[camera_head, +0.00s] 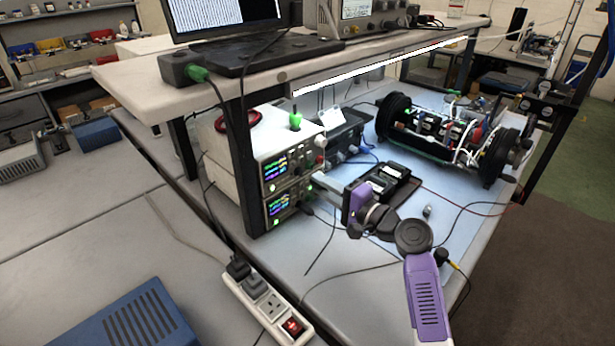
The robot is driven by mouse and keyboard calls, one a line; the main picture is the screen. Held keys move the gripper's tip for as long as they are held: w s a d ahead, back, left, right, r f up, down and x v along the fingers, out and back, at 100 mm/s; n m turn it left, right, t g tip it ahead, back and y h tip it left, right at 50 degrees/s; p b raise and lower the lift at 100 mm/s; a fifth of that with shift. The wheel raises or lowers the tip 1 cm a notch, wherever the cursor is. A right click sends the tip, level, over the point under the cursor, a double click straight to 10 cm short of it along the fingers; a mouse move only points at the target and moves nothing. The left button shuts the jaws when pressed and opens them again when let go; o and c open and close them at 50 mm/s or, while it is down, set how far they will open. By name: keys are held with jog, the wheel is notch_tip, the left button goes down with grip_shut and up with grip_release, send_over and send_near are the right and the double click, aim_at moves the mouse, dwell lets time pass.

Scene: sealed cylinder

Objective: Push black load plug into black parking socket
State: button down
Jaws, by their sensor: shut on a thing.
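My gripper (320,178) is at the end of the purple and black arm, reaching left to the front panels of the stacked power supplies (262,189). Its grey fingers are close together, with their tips at the right side of the panels. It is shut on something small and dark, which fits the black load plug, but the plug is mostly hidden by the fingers. The black parking socket cannot be made out. I cannot tell whether the plug is in a socket or just in front of one.
A dark open case (385,183) lies right behind my wrist. A white power strip (267,303) is at the front. Loose cables cross the bench, and a shelf (280,78) overhangs the supplies.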

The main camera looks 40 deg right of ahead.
jog(key=shift+s, duration=1.1)
